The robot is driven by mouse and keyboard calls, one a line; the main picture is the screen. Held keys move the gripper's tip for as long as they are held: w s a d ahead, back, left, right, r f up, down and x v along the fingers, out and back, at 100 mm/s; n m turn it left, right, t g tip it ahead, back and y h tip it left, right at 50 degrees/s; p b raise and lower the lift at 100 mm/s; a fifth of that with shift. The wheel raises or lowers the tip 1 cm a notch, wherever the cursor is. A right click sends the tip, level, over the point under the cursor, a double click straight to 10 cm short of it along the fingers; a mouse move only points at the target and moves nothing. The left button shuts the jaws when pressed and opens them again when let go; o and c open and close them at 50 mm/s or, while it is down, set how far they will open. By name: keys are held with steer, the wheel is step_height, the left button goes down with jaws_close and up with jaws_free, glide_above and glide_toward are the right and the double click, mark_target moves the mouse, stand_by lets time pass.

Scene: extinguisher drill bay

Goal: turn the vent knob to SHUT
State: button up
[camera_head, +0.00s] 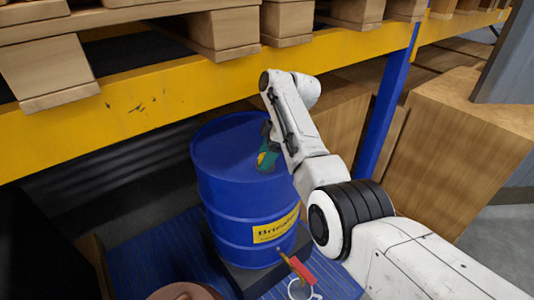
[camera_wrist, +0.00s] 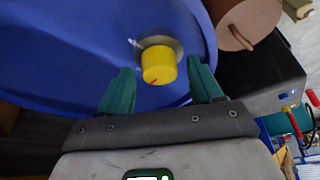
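The vent knob (camera_wrist: 158,65) is a short yellow cylinder with a red mark on its face, set on a grey round plate (camera_wrist: 172,43) on the blue drum (camera_wrist: 80,45). A small pale mark lies beside it at upper left; I cannot read any SHUT lettering. My gripper (camera_wrist: 160,67) has its two teal fingers apart, one on each side of the knob, with visible gaps. In the head view the blue drum (camera_head: 225,150) stands upright and my gripper (camera_head: 267,157) is over its top; the knob is mostly hidden there by the fingers.
A yellow rack beam (camera_head: 160,95) with pallets (camera_head: 215,32) runs above and behind the drum. A blue post (camera_head: 387,105) and wooden crates (camera_head: 450,150) stand to the right. A red-handled part (camera_head: 301,270) is in front of the drum, beside a brown rounded object (camera_head: 185,291).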

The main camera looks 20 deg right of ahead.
steer(key=shift+r, duration=0.1)
steer(key=b+v, duration=0.1)
steer(key=v, duration=0.9)
steer(key=shift+r+b, duration=0.3)
steer(key=shift+d+f, duration=0.1)
steer(key=shift+d, duration=0.05)
